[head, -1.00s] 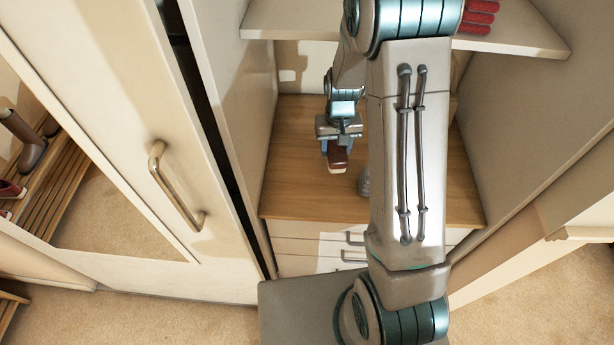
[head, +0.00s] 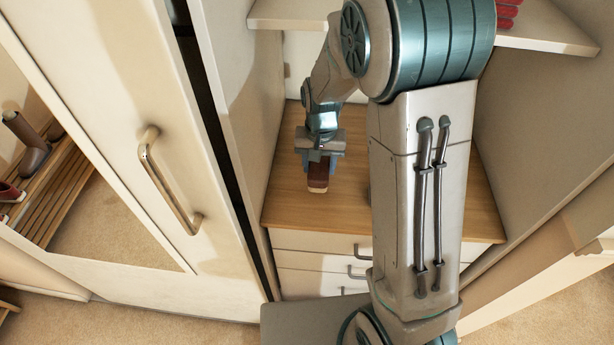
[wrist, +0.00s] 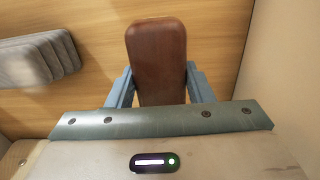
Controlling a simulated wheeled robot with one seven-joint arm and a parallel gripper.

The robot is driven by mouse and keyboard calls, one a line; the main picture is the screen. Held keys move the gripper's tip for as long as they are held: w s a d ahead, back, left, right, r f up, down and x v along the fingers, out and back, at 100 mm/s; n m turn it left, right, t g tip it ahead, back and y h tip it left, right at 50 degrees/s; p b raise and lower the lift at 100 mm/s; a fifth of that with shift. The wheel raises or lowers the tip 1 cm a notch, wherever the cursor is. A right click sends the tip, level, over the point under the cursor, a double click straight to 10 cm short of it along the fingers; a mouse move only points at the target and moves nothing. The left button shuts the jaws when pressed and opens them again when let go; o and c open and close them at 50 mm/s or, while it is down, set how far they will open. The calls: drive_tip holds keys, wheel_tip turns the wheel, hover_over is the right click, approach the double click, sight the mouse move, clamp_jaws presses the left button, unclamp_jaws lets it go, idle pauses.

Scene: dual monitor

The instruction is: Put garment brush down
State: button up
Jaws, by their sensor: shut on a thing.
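The garment brush (head: 318,177) has a reddish-brown wooden back. My gripper (head: 319,168) is shut on it, and the brush sticks out beyond the fingers toward the front. In the wrist view the brush (wrist: 157,55) lies between the two blue-grey fingers (wrist: 160,88), over the wooden top. The wooden top (head: 300,211) of the drawer unit is below the gripper. I cannot tell whether the brush touches it. My arm hides part of the top's right side.
A grey ribbed object (wrist: 35,60) lies on the wood, left in the wrist view. A wardrobe side wall (head: 245,110) stands close left of the gripper. A shelf (head: 545,38) with red rolled items (head: 507,14) is above right. The wooden top's front left is clear.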

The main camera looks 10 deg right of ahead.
drive_tip(key=a+f, duration=0.1)
drive_tip(key=a, duration=0.1)
drive_tip(key=shift+w+a+f, duration=0.15)
drive_tip(key=shift+a+f, duration=0.2)
drive_tip(key=shift+a, duration=0.05)
drive_tip(key=shift+f+p, duration=0.3)
drive_tip(key=shift+f, duration=1.65)
drive_tip(key=shift+f, duration=0.1)
drive_tip(key=o, duration=0.9)
drive_tip(key=shift+o, duration=0.2)
